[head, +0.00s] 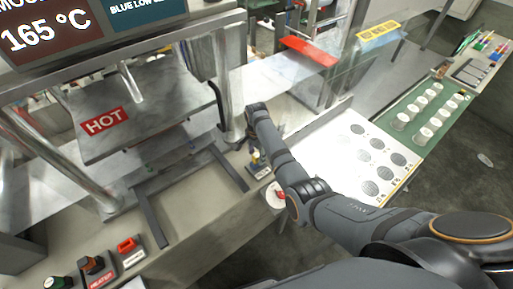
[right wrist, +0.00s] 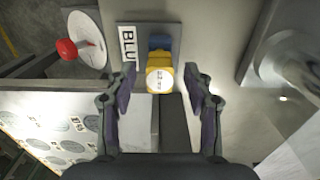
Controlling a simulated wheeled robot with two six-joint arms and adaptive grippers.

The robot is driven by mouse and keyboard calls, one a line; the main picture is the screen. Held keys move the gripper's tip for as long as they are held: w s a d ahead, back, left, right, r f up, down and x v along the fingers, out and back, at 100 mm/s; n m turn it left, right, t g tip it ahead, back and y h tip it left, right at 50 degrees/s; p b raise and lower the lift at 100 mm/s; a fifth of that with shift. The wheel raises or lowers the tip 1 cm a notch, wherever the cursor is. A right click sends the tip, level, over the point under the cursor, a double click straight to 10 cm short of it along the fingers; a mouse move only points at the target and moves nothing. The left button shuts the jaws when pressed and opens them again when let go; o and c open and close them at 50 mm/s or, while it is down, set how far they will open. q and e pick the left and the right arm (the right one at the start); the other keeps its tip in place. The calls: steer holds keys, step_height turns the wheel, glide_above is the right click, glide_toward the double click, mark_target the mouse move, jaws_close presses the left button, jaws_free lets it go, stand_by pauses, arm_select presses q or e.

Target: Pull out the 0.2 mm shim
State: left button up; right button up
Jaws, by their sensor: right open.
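The shim (right wrist: 159,80) has a yellow tab with a round white label; its small print looks like "0.2 mm". In the right wrist view it lies ahead, between the fingertips of my right gripper (right wrist: 163,78), which is open with a gap on both sides of the tab. A blue piece (right wrist: 160,43) sits just behind the yellow tab on a grey plate with a partly hidden "BLU" label. In the head view the yellow tab (head: 255,157) shows small beside my right wrist; the fingers are hard to make out there. My left gripper is not in view.
A red knob on a round white disc (right wrist: 88,45) stands left of the shim. A white panel with round perforated patches (head: 350,150) lies to the right. A plate marked HOT (head: 150,105) is at the left, with red switches (head: 127,246) in front.

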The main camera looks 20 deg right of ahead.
mark_target(257, 155)
step_height(257, 155, up, 8)
steer(key=shift+r+b, duration=0.1)
steer(key=shift+b, duration=0.65)
